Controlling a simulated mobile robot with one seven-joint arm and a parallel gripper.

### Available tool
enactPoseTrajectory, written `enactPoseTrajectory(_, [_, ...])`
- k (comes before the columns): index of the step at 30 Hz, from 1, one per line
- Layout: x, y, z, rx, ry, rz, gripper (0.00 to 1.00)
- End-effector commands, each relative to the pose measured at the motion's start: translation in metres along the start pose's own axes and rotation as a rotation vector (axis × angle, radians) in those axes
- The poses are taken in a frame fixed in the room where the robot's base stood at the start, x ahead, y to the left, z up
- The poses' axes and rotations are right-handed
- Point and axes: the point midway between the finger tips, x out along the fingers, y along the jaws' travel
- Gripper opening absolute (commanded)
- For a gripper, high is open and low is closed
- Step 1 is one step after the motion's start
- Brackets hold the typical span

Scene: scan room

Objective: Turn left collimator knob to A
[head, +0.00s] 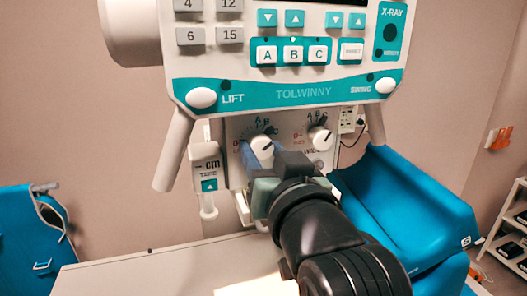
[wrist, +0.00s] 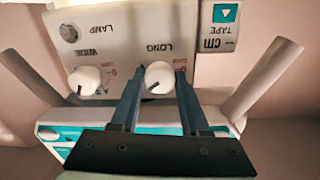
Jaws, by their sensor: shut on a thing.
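The left collimator knob (head: 262,146) is round and white, on the panel below the control head, with letters A and B printed above it. In the wrist view, which is upside down, this knob (wrist: 159,74) sits by the word LONG, with a dark pointer line slanting to the lower left. My gripper (wrist: 160,82) has its two blue fingers on either side of it, shut on it. In the head view my gripper (head: 263,158) reaches up from below and covers part of the panel. The exact letter the pointer faces is hard to read.
A second white knob (head: 320,138) is close on the right, and shows by WIDE in the wrist view (wrist: 84,80). The tape box (head: 208,165) hangs at left. A handle bar (head: 173,150) slants down further left. A blue chair (head: 410,205) stands at right.

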Motion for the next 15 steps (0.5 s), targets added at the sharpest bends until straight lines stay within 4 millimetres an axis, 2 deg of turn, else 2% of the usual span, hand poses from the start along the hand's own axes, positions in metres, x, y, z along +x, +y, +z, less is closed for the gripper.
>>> enactPoseTrajectory(8, [0.0000,0.0003,0.0026,-0.089,0.004,-0.001,0.00])
enactPoseTrajectory(15, [-0.0001,0.0009,0.0041,-0.272,0.013,-0.002,0.00])
